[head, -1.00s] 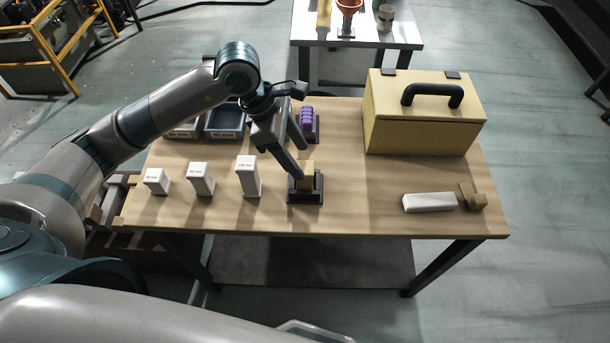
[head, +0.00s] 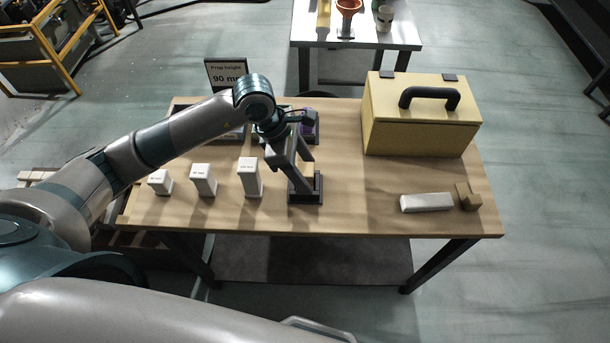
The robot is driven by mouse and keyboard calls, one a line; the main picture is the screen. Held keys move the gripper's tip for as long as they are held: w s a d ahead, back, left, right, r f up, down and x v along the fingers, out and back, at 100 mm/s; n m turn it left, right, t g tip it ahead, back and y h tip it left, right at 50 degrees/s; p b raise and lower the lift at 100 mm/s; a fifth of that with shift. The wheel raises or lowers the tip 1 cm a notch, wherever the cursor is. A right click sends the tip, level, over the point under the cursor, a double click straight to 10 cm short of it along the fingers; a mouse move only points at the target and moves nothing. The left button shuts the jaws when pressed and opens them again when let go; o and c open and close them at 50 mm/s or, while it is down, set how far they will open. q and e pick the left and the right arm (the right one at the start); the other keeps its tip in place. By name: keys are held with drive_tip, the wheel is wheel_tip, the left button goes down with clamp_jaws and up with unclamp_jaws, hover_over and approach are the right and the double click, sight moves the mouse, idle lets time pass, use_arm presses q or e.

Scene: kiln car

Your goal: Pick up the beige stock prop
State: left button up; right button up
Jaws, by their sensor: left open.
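The beige stock prop (head: 309,169) is a small block in a dark holder (head: 306,198) near the middle of the wooden table; much of it is hidden by my gripper. My left gripper (head: 302,181) points down at the holder with its fingers apart, close to the beige prop. Whether the fingers touch the prop, I cannot tell. Three white props of differing height stand to the left: a short one (head: 160,183), a middle one (head: 203,181) and a tall one (head: 249,179). A sign (head: 228,76) at the back reads "Prop height 90 mm". My right gripper is not in view.
A yellow box (head: 415,128) with a black handle stands at the back right. A white block (head: 426,203) and a tan piece (head: 468,198) lie at the front right. Purple items (head: 309,130) are behind my gripper. The table between holder and white block is clear.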

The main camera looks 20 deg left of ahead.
use_arm(q)
drive_tip(key=shift+c, duration=0.3)
drive_tip(key=c, duration=1.1)
drive_tip(key=shift+c, duration=0.2)
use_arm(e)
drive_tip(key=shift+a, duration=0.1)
